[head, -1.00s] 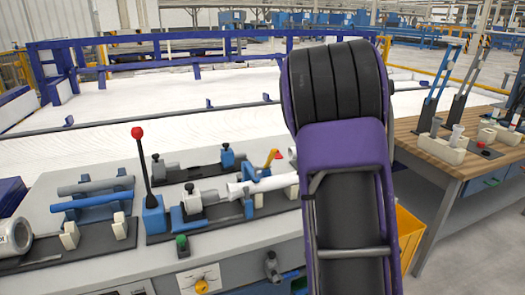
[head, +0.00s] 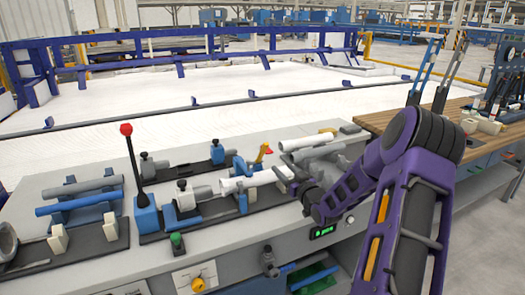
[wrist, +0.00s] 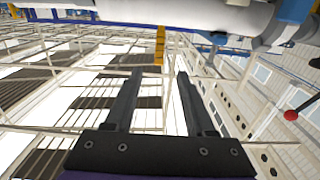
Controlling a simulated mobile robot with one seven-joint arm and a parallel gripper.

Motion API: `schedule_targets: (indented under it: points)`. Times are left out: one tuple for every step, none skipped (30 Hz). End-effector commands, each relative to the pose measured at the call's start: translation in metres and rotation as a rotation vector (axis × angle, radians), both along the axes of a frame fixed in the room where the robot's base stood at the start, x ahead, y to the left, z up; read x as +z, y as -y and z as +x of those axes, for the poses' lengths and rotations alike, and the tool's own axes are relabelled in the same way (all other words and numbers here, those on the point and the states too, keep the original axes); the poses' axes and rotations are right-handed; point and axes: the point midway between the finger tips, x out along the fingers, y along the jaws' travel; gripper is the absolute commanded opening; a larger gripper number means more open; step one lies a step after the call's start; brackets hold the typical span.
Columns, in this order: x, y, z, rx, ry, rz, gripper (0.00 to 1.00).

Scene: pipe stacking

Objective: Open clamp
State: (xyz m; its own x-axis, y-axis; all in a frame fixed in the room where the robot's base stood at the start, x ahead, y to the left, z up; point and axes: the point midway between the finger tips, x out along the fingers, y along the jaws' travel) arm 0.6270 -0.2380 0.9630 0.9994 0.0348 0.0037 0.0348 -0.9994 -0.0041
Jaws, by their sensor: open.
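The clamp on the bench fixture has a yellow-orange handle (head: 264,153) with a red tip, standing up behind a white pipe (head: 252,178). The pipe lies in the blue and grey fixture (head: 217,206). My gripper (head: 287,178) is at the right end of the pipe, close to the handle; whether it touches anything is unclear. In the wrist view my gripper (wrist: 155,74) is open, its two dark fingers apart with nothing between them. A yellow piece (wrist: 160,45), apparently the handle, shows just beyond the fingertips, below a pale pipe (wrist: 200,14).
A lever with a red knob (head: 126,130) rises left of the fixture. Grey and blue pipes (head: 80,202) lie in a rack at the left. More pipes (head: 308,140) lie behind my gripper. A green button (head: 177,240) is at the bench front.

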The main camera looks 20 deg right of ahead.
Motion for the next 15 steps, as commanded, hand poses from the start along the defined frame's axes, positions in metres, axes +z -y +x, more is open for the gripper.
schedule_targets:
  points:
    - [0.000, -0.001, 0.009, 0.001, 0.001, 0.000, 0.55]
    - [0.000, -0.001, 0.014, 0.002, 0.000, -0.001, 0.55]
    - [0.000, -0.002, 0.022, 0.002, 0.001, -0.002, 0.55]
    - [-0.001, -0.002, 0.028, 0.002, 0.000, -0.002, 0.55]
    - [-0.001, -0.002, 0.035, 0.002, 0.000, -0.002, 0.55]
    - [0.000, -0.003, 0.044, 0.002, 0.000, -0.002, 0.55]
    - [-0.001, -0.003, 0.051, 0.002, 0.000, -0.001, 0.55]
    - [-0.001, -0.003, 0.057, 0.001, 0.000, -0.002, 0.55]
    - [-0.001, -0.003, 0.066, 0.001, 0.000, -0.002, 0.55]
    - [-0.001, -0.003, 0.072, 0.001, 0.000, -0.002, 0.55]
    - [-0.001, -0.004, 0.078, 0.001, -0.001, -0.002, 0.55]
    - [-0.001, -0.003, 0.086, 0.000, 0.000, -0.003, 0.55]
    - [-0.001, -0.004, 0.092, 0.001, -0.002, -0.003, 0.55]
    - [-0.001, -0.004, 0.098, 0.001, 0.000, -0.003, 0.55]
    - [-0.001, -0.005, 0.106, 0.001, -0.001, -0.003, 0.55]
